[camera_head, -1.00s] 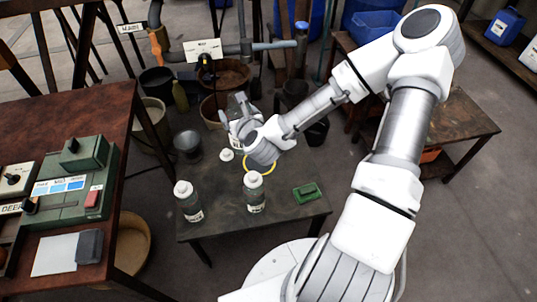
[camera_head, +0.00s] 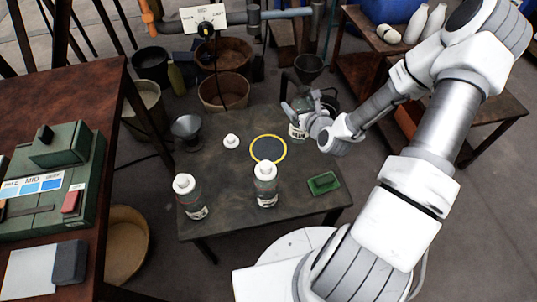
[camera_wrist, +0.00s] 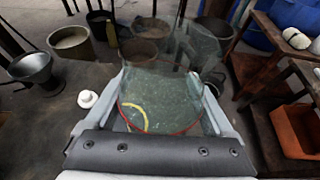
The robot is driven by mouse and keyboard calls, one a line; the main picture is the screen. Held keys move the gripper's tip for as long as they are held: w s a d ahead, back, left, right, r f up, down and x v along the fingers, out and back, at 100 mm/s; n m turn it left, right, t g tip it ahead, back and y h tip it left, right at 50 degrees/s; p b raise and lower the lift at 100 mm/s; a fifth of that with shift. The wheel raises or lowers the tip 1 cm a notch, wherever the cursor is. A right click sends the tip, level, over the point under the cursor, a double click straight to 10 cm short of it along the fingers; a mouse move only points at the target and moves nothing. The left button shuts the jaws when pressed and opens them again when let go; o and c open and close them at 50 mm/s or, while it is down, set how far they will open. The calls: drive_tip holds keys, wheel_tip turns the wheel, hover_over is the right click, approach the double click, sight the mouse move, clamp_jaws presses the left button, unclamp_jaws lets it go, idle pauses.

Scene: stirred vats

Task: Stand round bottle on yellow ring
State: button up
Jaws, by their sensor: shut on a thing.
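The yellow ring (camera_head: 267,149) lies flat on the dark low table, around a dark disc, with nothing standing on it. My gripper (camera_head: 301,118) is shut on a clear, greenish glass bottle (camera_head: 298,131) near the table's back right, right of and behind the ring. In the wrist view the bottle (camera_wrist: 165,92) fills the space between the fingers. Part of the yellow ring (camera_wrist: 134,116) shows there at the lower left, seen through the glass. I cannot tell whether the bottle's base touches the table.
Two white-capped bottles stand on the table's front half, one left (camera_head: 189,196) and one just before the ring (camera_head: 265,185). A small white cap (camera_head: 231,141) lies left of the ring. A green block (camera_head: 323,183) lies right. A metal funnel (camera_head: 187,132) is at the left edge.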

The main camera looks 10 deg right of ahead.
drive_tip(key=w+a+f+b, duration=0.6)
drive_tip(key=a+f, duration=0.3)
drive_tip(key=f, duration=0.3)
drive_tip(key=shift+f, duration=0.2)
drive_tip(key=o, duration=1.6)
drive_tip(key=shift+f+b, duration=0.1)
drive_tip(key=shift+b, duration=0.2)
